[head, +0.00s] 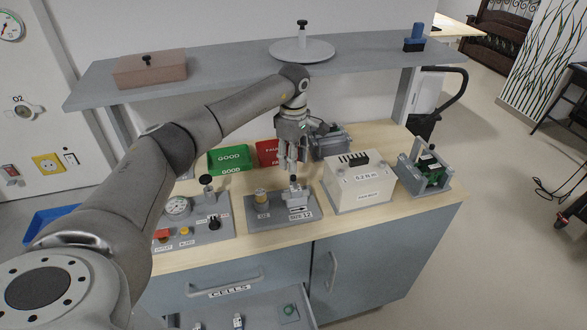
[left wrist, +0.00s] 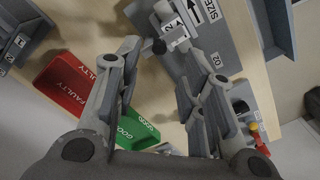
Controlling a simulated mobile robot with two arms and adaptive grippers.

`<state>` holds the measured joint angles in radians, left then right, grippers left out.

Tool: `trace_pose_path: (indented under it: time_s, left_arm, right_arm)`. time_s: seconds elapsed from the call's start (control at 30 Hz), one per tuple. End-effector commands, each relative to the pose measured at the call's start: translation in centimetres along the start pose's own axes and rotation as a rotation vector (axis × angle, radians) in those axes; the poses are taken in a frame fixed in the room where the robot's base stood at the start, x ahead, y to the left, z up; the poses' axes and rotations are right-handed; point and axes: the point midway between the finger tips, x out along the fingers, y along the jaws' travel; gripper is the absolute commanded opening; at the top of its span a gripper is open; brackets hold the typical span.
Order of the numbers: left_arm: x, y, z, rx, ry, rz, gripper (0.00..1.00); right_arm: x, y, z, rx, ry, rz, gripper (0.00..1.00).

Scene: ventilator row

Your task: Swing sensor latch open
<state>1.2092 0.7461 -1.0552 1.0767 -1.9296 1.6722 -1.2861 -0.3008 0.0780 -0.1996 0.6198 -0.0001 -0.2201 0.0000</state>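The sensor board (head: 268,216) is a dark grey plate on the wooden bench, with a "SIZE 12" label. In the left wrist view, the open, empty fingers (left wrist: 156,70) are spread wide. The labelled latch part (left wrist: 174,32) with a dark round knob lies beyond the fingertips. Whether the latch is open cannot be told. My right gripper is not in view.
A green GOOD bin (head: 229,160) and a red FAULTY bin (head: 267,152) stand behind the board. A gauge panel (head: 205,229) is at left, a cream torque box (head: 359,187) at right. A grey shelf (head: 220,72) spans above. An open drawer (head: 260,309) juts out below.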

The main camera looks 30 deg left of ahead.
Motion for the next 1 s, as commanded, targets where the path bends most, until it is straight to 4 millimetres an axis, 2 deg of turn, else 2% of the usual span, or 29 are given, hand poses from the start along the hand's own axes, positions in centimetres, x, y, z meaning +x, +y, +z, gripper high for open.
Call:
trace_pose_path:
  time_s: [0.13, 0.3, 0.67, 0.7, 1.0]
  left_arm:
    - [2.6, -0.1, 0.0, -0.001, 0.0, -0.004, 0.37]
    - [4.6, 0.0, 0.1, -0.001, -0.002, 0.0, 0.37]
    - [5.5, 0.0, 0.1, 0.0, -0.002, 0.002, 0.37]
    - [5.5, 0.0, 0.1, 0.0, -0.002, 0.002, 0.36]
    - [5.4, 0.0, 0.1, -0.001, -0.002, 0.002, 0.0]
  right_arm:
    - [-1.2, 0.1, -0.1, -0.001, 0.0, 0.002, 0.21]
    - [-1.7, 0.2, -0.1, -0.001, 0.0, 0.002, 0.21]
    - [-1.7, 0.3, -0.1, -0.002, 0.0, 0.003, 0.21]
    - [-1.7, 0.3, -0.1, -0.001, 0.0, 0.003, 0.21]
    - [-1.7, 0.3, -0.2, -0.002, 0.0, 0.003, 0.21]
